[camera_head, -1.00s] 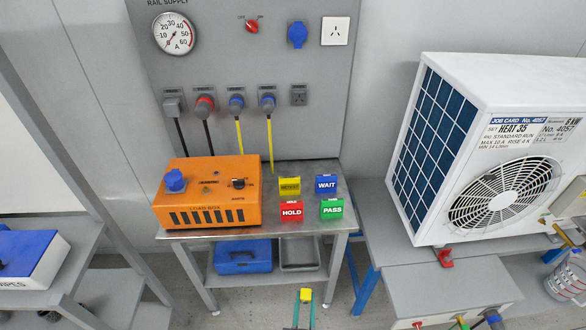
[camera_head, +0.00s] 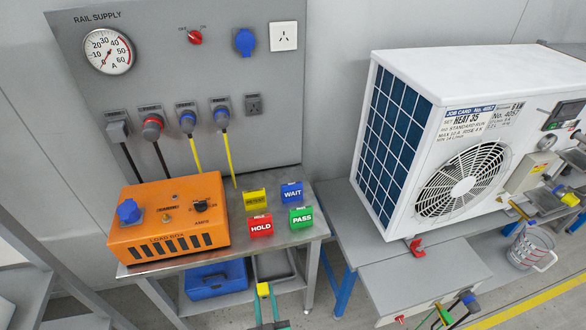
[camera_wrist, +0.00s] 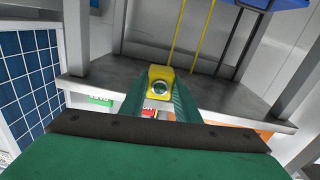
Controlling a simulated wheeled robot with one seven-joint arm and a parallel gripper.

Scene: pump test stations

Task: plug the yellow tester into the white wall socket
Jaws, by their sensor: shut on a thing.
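The yellow tester (camera_head: 263,289) is held between the green fingers of my gripper (camera_head: 267,303), at the bottom of the head view in front of the metal table. In the wrist view the tester (camera_wrist: 160,73) shows a round grey-ringed part facing the camera, between the fingertips of my gripper (camera_wrist: 160,90). Its other end is hidden. The white wall socket (camera_head: 283,36) is a square plate with dark slots, high on the grey panel. It is empty, and my gripper is well below it and apart from it.
The metal table (camera_head: 275,245) under the panel carries an orange load box (camera_head: 170,215) and several coloured signs. Cabled plugs hang from the panel beside a small grey socket (camera_head: 254,104). A large white outdoor unit (camera_head: 460,90) stands at right. The air before the white socket looks clear.

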